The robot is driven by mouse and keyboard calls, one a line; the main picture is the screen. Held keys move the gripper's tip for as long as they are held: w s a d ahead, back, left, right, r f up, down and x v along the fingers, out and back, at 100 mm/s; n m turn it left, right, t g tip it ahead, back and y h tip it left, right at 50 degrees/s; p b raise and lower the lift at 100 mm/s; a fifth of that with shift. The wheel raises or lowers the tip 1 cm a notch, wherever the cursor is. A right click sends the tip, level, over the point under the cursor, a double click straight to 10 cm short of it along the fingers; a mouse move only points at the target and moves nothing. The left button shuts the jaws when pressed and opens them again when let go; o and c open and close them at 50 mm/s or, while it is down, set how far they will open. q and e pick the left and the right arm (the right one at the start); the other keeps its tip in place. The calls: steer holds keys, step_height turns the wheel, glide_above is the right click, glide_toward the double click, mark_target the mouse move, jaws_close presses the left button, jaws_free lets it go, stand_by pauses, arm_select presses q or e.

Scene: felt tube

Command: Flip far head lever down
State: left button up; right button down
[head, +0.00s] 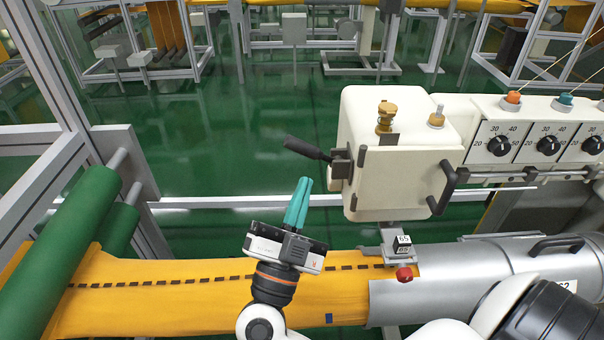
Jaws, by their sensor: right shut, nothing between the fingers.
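The far sewing head (400,150) is a cream box above the orange felt. Its dark lever (308,149) sticks out from the left side, with the grip end pointing left and slightly up from a black pivot block (341,165). My right gripper (301,182) has teal fingers pointing up, closed together with nothing between them. The fingertips appear just below the lever in the picture; whether they touch it I cannot tell, but a small gap shows. My left gripper is not in view.
Orange felt (150,290) with a dashed dark seam runs from green rollers (85,205) at left into a metal tube (470,268) at right. A red knob (404,274) sits under the head. A dial panel (540,140) stands at right. Green floor lies open behind.

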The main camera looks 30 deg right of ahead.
mark_target(305, 154)
steer(key=w+d+p, duration=0.1)
steer(key=w, duration=0.1)
steer(key=w+d+r+p, duration=0.1)
steer(key=w+d, duration=0.1)
steer(key=w+d+r+p, duration=0.1)
steer(key=w+d, duration=0.1)
steer(key=shift+w+d+r+p, duration=0.1)
steer(key=shift+d+r+p, duration=0.05)
steer(key=shift+p, duration=0.25)
steer(key=shift+w+f, duration=0.15)
steer(key=shift+f, duration=0.2)
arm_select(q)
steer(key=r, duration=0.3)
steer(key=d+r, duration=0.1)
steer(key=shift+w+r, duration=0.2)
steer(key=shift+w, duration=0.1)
